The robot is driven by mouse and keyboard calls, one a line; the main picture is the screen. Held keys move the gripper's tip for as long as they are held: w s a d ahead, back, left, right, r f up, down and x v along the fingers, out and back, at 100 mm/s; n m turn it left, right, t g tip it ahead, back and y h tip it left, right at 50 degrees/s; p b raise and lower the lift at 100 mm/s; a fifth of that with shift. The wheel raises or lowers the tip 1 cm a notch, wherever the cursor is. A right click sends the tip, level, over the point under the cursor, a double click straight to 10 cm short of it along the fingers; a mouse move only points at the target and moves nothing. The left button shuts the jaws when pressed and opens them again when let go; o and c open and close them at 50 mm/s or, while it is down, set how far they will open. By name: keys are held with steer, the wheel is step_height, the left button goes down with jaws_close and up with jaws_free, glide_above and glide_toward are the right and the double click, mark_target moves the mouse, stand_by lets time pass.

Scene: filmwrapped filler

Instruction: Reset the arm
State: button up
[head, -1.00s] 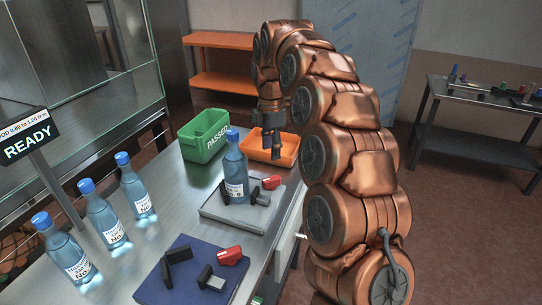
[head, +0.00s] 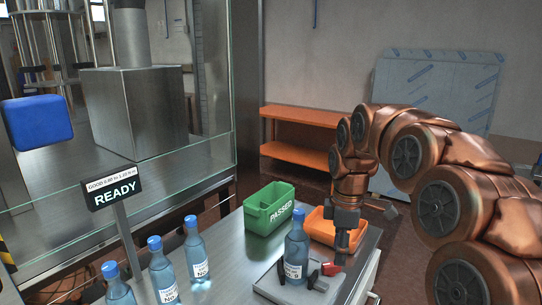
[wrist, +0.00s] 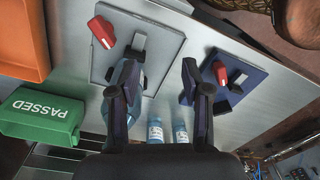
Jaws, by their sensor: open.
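My gripper (head: 343,240) points down at the table's right side, in front of the orange bin (head: 317,222) and right of a clamped bottle. It also shows in the wrist view (wrist: 160,82), with its two fingers wide apart and nothing between them. A blue-capped bottle (head: 297,250) stands upright in the clamp on the grey plate (head: 268,284). In the wrist view the left finger hides most of this bottle. My copper arm arches along the right side of the head view.
A green PASSED bin (head: 268,208) stands behind the bottle. Several bottles (head: 162,275) stand at left beside a READY sign (head: 114,194). A navy plate (wrist: 245,95) with an empty clamp shows in the wrist view. An orange shelf (head: 305,115) stands behind.

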steer(key=s+f+m, duration=0.3)
steer(key=s+m, duration=0.4)
steer(key=s, duration=0.9)
steer(key=s+d+f+m+g+p, duration=0.1)
steer(key=s+f+m, duration=0.2)
steer(key=s+m, duration=0.5)
steer(key=s, duration=0.9)
steer(key=shift+d+f+m+p, duration=0.25)
steer(key=shift+m+p, duration=0.05)
